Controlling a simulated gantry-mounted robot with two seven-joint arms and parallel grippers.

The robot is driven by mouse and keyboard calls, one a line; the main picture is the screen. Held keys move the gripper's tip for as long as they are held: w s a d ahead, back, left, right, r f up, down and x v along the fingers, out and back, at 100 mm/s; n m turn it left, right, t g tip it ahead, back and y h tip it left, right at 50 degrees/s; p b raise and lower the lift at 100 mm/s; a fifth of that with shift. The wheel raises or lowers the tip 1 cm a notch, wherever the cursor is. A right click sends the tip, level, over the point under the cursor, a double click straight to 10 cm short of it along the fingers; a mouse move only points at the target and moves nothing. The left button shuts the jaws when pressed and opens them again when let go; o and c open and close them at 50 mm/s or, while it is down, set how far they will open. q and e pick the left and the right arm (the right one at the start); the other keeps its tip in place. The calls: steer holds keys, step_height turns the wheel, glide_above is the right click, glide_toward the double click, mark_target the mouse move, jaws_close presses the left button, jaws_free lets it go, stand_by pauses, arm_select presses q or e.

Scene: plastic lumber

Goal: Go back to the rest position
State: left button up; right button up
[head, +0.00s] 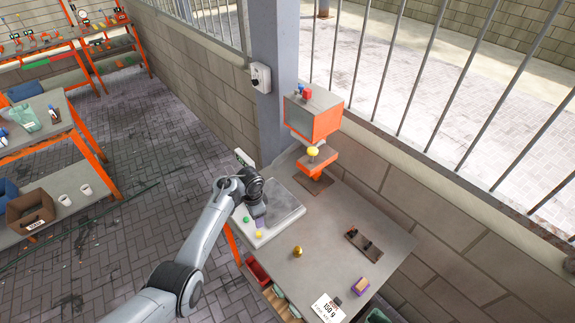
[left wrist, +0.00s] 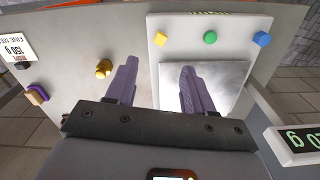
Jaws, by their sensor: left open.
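My left gripper (head: 260,223) hangs over the front of the bench scale (head: 290,205) in the head view, its arm coming in from the lower left. In the left wrist view its two purple fingers (left wrist: 158,75) stand apart with nothing between them. Beyond them lies the bare metal plate of the scale (left wrist: 225,85), with yellow, green and blue buttons in a row on its white edge. My right gripper is in neither view.
An orange machine (head: 316,160) stands at the back by a grey pillar (head: 268,80). A display (left wrist: 298,140) stands beside the scale.

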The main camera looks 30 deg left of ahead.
arm_select(q)
steer(key=s+d+f+g+p, duration=0.15)
steer(key=s+f, duration=0.25)
steer(key=s, duration=0.5)
steer(key=s+f+g+y+p, duration=0.1)
steer(key=s+f+p, duration=0.1)
steer(key=s+f, duration=0.45)
steer(key=s+d+f+g+p, duration=0.1)
steer(key=s+f, duration=0.2)
steer(key=s, duration=0.7)
steer(key=s+d+r+n+t+p, duration=0.1)
steer(key=s+d+r+t+p, duration=0.25)
steer(key=s+d+r, duration=0.7)
steer(key=w+d+r+n+t, duration=0.1)
steer(key=w+r, duration=0.1)
steer(key=r, duration=0.7)
steer(key=w+d+r+n+t+h, duration=0.1)
steer(key=r+n+t, duration=0.1)
steer(key=r, duration=0.8)
steer(key=shift+w+n+t, duration=0.3)
steer(key=shift+w, duration=0.1)
